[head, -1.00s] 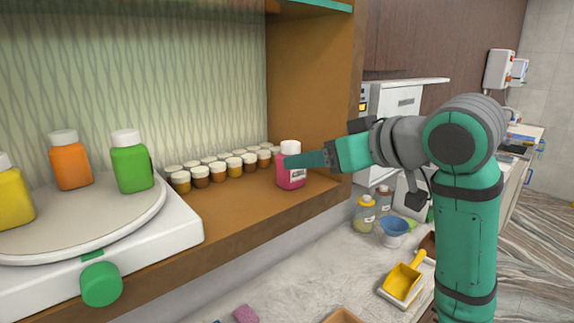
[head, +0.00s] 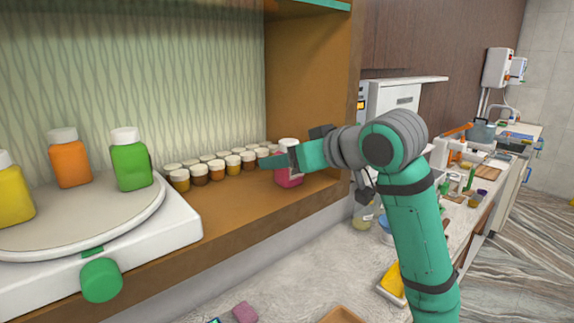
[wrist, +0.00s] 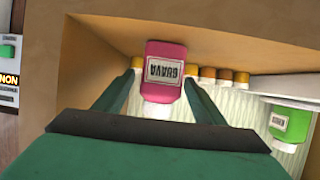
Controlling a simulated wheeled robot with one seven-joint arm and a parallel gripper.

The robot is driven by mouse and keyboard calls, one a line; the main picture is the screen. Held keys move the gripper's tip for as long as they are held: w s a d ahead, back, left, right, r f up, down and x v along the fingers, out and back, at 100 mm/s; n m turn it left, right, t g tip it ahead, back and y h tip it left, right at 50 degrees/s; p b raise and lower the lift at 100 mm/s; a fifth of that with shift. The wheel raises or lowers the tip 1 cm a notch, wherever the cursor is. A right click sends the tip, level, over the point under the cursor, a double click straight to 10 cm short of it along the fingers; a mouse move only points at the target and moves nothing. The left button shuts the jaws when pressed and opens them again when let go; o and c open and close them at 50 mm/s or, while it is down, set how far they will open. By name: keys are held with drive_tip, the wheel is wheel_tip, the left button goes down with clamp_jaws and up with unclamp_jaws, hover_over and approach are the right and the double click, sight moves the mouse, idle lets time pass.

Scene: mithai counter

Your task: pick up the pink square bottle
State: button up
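The pink square bottle (head: 289,178) with a white cap stands upright on the brown shelf, at the right end of the rows of small jars. My gripper (head: 277,160) is in front of it in the head view and hides part of its upper body and label. In the wrist view the pink bottle (wrist: 165,72), labelled GUAVA, lies between the two green fingers of my gripper (wrist: 162,83). The fingers are spread, with a visible gap on both sides of the bottle.
Several small jars (head: 216,170) with white lids stand left of the pink bottle. A white scale (head: 180,232) carries green (head: 131,167), orange (head: 70,164) and yellow (head: 13,196) bottles. The shelf's brown side wall (head: 312,95) rises close on the right.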

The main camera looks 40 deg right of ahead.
drive_tip(key=shift+s+d, duration=0.2)
drive_tip(key=shift+s, duration=0.1)
drive_tip(key=c, duration=1)
drive_tip(key=shift+w+a, duration=0.1)
drive_tip(key=shift+a, duration=0.05)
drive_tip(key=shift+c, duration=1.1)
drive_tip(key=shift+a+r, duration=0.1)
drive_tip(key=shift+a, duration=0.1)
